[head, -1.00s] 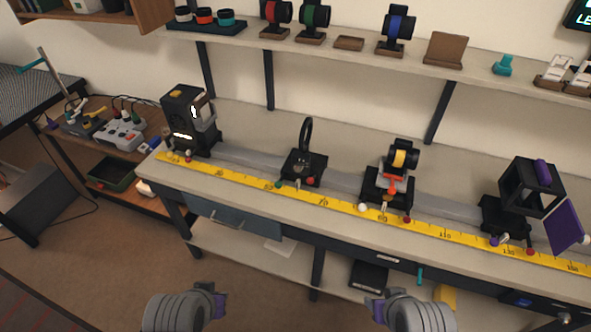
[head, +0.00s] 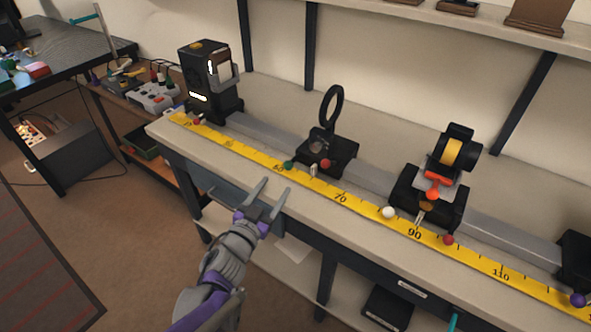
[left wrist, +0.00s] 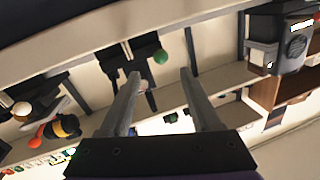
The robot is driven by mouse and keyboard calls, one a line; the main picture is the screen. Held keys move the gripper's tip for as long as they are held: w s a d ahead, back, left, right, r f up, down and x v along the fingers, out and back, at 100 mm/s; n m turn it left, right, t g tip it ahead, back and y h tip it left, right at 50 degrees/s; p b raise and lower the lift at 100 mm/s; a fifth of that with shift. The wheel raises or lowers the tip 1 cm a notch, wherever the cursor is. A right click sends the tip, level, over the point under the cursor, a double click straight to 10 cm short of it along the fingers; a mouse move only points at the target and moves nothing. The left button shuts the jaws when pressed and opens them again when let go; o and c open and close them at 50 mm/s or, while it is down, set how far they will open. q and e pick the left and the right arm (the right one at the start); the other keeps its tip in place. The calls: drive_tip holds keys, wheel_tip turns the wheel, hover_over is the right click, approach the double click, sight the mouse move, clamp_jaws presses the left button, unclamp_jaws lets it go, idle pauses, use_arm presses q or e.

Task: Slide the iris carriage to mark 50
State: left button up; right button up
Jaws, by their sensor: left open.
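A black carriage with an upright black ring (head: 332,105) sits on the rail, with a green knob (head: 288,165) and a red knob (head: 325,163) at its front. A second black carriage (head: 427,200) to its right bears a black and yellow barrel with an orange lever. No label shows which is the iris carriage. The ring carriage stands between about marks 50 and 70 on the yellow scale (head: 375,214). My left gripper (head: 277,184) is open and empty, in front of the bench edge below the green knob. In the left wrist view, the green knob (left wrist: 160,57) shows between its fingertips. My right gripper is out of view.
A black lamp housing (head: 210,80) stands at the rail's left end. Another dark carriage (head: 574,262) is cut off at the right edge. Bare grey rail (head: 270,130) lies between the lamp housing and the ring carriage. A shelf (head: 440,20) runs above.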

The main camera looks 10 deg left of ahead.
sight(286, 169)
use_arm(q)
drive_tip(key=w, duration=0.3)
drive_tip(key=w+d, duration=0.1)
drive_tip(key=w, duration=0.2)
drive_tip(key=w+b, duration=0.1)
drive_tip(key=w, duration=0.3)
drive_tip(key=shift+d, duration=0.15)
drive_tip(key=shift+r, duration=0.1)
clamp_jaws()
idle(0.9)
